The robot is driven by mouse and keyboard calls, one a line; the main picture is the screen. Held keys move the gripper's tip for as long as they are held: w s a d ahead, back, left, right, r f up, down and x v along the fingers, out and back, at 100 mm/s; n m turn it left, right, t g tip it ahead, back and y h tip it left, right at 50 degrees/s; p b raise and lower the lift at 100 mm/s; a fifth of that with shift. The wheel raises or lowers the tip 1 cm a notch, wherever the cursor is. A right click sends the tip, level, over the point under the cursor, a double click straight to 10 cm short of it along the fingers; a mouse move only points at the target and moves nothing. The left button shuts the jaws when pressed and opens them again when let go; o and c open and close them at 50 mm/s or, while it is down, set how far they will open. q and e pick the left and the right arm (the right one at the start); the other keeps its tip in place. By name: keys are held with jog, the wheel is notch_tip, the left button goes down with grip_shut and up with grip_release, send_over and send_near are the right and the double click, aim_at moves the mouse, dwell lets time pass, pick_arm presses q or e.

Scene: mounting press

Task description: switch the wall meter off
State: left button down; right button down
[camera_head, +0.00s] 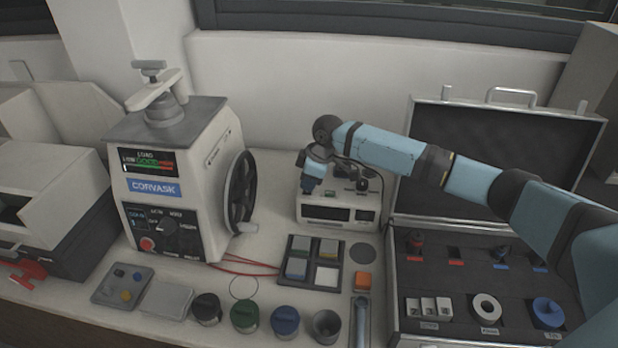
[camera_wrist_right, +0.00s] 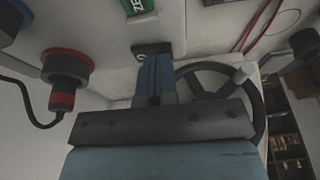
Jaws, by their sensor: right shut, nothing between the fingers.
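The meter (camera_head: 312,211) is a white box with a dark display, standing near the back wall in the head view. My right gripper (camera_head: 311,187) is shut and empty at the left of its top part. In the right wrist view the shut blue fingers of my right gripper (camera_wrist_right: 152,60) reach a small black switch (camera_wrist_right: 150,47) with a pale mark on the meter's white face (camera_wrist_right: 180,25). The fingers hide part of the switch; I cannot tell whether they touch it or which way it is set. My left gripper is not in view.
In the wrist view a red-ringed plug (camera_wrist_right: 68,75) with a black cable sits beside the fingers. The press (camera_head: 180,170) with its handwheel (camera_head: 241,190) stands left of the meter. An open case (camera_head: 395,290) is at the right. A sample tray (camera_head: 312,262) lies in front.

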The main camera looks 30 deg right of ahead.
jog(key=shift+r, duration=0.2)
jog(key=r+p, duration=0.4)
jog(key=p, duration=0.1)
jog(key=shift+w+d+r+p, duration=0.15)
jog(key=shift+w+r+p, duration=0.1)
jog(key=shift+p, duration=0.1)
jog(key=w+d+b+v, duration=0.1)
jog(key=b+v, duration=0.1)
jog(key=v, duration=0.7)
jog(key=shift+d, duration=0.15)
jog(key=shift+f, duration=0.1)
